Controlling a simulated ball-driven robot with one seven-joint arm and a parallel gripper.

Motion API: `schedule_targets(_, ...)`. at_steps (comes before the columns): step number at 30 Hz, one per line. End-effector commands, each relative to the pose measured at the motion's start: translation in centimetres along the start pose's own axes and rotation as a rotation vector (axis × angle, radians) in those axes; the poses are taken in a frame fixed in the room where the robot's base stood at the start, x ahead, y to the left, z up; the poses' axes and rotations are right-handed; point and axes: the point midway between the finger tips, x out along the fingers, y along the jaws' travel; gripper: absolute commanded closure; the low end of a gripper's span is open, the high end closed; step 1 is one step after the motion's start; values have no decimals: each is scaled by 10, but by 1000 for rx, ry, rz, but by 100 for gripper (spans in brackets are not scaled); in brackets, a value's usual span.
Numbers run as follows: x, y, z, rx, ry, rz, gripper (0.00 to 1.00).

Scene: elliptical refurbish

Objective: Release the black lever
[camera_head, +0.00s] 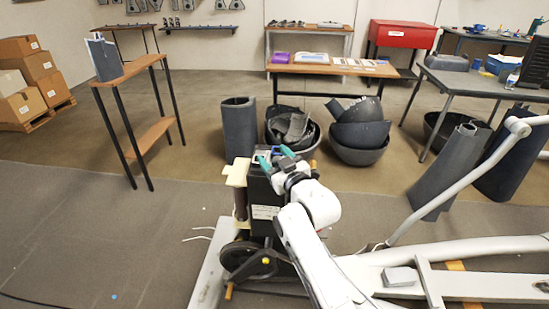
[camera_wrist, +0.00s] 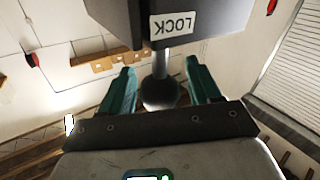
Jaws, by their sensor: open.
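The black lever shows in the wrist view as a dark round knob (camera_wrist: 160,94) on a short grey rod. It hangs below a dark housing (camera_wrist: 205,15) with an upside-down LOCK label (camera_wrist: 186,22). My gripper (camera_wrist: 161,82) is open, with one teal finger on each side of the knob. Gaps show between the fingers and the knob. In the head view, my gripper (camera_head: 274,157) is at the top of the black upright housing (camera_head: 263,205) of the machine. I cannot clearly make out the lever there.
The machine's pale frame (camera_head: 450,290) and slanted tube (camera_head: 450,185) extend to the right. A narrow wooden shelf (camera_head: 130,70) stands at the left. Dark tubs (camera_head: 360,155) and a grey shell (camera_head: 238,128) stand behind. The floor at left is mostly clear.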

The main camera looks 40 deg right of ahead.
Motion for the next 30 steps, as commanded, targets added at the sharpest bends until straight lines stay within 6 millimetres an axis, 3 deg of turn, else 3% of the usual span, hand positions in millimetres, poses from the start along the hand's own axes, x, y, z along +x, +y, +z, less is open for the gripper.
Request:
schedule_targets(9,2,0,0,0,-1,-1,39)
schedule_targets(28,2,0,1,0,-1,-1,100)
schedule_targets(30,2,0,1,0,-1,-1,100)
